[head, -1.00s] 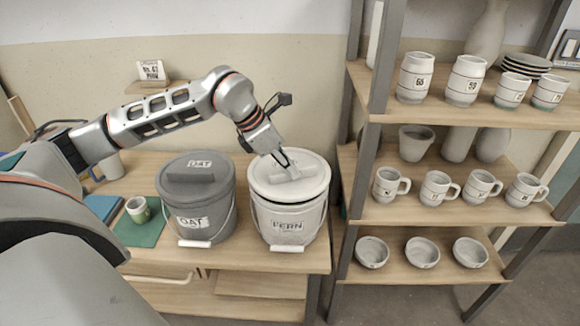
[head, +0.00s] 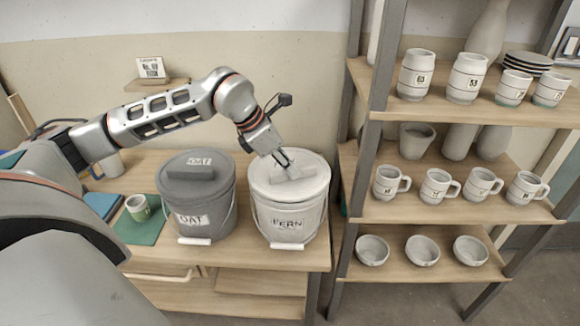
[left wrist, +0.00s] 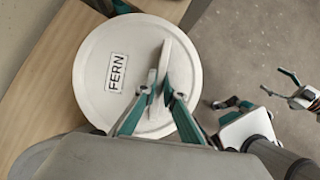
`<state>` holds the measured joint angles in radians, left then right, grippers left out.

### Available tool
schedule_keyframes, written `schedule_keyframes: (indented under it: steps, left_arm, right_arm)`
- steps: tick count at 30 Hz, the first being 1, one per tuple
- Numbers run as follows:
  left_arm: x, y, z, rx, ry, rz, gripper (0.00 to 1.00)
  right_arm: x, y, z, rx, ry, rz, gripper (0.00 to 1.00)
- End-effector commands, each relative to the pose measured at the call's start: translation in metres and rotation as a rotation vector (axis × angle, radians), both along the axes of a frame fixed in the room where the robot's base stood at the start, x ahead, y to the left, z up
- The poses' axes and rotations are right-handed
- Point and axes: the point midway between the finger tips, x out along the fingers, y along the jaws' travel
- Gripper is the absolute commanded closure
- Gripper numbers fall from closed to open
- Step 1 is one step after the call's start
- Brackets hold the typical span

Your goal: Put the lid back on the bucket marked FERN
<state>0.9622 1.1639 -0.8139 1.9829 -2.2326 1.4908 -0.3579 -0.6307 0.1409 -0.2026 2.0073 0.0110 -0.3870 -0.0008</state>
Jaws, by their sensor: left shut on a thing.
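The light bucket marked FERN (head: 289,222) stands upright on the bench. Its pale round lid (head: 262,180) lies level on top, and no gap shows between lid and rim in the head view. In the left wrist view the lid (left wrist: 95,60) fills the middle, with a FERN label and a raised bar handle. My left gripper (head: 288,168) is shut on that handle from above; its fingers (left wrist: 160,93) stand on either side of the bar. My right gripper (left wrist: 273,82) shows small at the right of the left wrist view, apart from the bucket, its fingers spread.
A dark bucket marked OAT (head: 203,218), with its lid on, stands close left of the FERN bucket. A small cup (head: 138,208) stands on a green mat (head: 140,232) farther left. A shelf rack (head: 450,208) with mugs, bowls and vases rises close on the right.

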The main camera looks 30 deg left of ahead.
Motion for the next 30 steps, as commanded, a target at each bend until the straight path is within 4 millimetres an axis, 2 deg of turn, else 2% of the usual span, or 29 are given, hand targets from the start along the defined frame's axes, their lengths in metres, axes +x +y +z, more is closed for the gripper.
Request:
schedule_keyframes:
  steps: [11,30]
  left_arm:
    - [0.0,0.0,-0.001,0.0,-0.001,0.0,1.0]
    - [0.0,0.0,-0.004,0.0,-0.001,0.0,1.0]
  right_arm:
    - [0.003,0.0,0.001,0.0,-0.005,0.0,0.22]
    - [-0.006,0.0,-0.003,-0.001,0.01,-0.001,0.22]
